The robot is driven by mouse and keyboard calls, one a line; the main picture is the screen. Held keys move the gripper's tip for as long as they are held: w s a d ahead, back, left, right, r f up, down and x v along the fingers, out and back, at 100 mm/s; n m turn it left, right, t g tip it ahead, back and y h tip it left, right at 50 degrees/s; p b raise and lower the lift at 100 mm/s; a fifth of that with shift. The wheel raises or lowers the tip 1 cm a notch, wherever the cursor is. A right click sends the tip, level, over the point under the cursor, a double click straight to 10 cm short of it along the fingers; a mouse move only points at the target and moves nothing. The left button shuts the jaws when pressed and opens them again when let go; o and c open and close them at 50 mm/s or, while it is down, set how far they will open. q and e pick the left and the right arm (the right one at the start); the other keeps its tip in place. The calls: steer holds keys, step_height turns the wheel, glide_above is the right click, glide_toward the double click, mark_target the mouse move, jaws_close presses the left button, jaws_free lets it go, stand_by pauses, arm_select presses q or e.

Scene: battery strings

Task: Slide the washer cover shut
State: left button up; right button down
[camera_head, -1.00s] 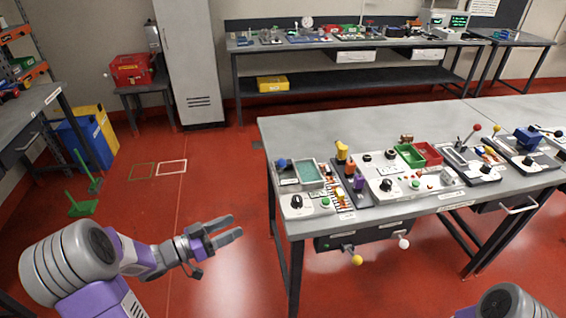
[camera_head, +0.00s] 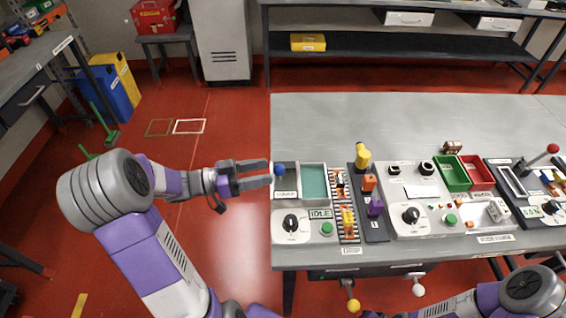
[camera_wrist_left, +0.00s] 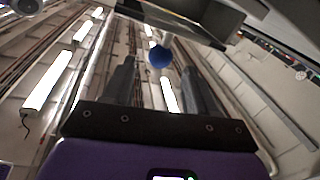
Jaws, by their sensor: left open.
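The washer stands at the table's left end. Its teal basin (camera_head: 314,182) is uncovered, and a dark cover (camera_head: 289,183) lies to the left of the basin. A blue knob (camera_head: 279,169) is on the cover's left side. My left gripper (camera_head: 270,173) is open, with its fingertips at the knob. In the left wrist view the blue knob (camera_wrist_left: 160,57) shows in the gap between the two fingers (camera_wrist_left: 160,75). I cannot tell whether they touch it. My right gripper is out of view.
A dial (camera_head: 291,223) and a green button (camera_head: 327,229) sit in front of the basin. The table behind (camera_head: 400,118) is clear.

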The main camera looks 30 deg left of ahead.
mark_target(279, 169)
arm_select(q)
steer(key=shift+b+x, duration=0.5)
steer(key=shift+x, duration=2.1)
jaws_close()
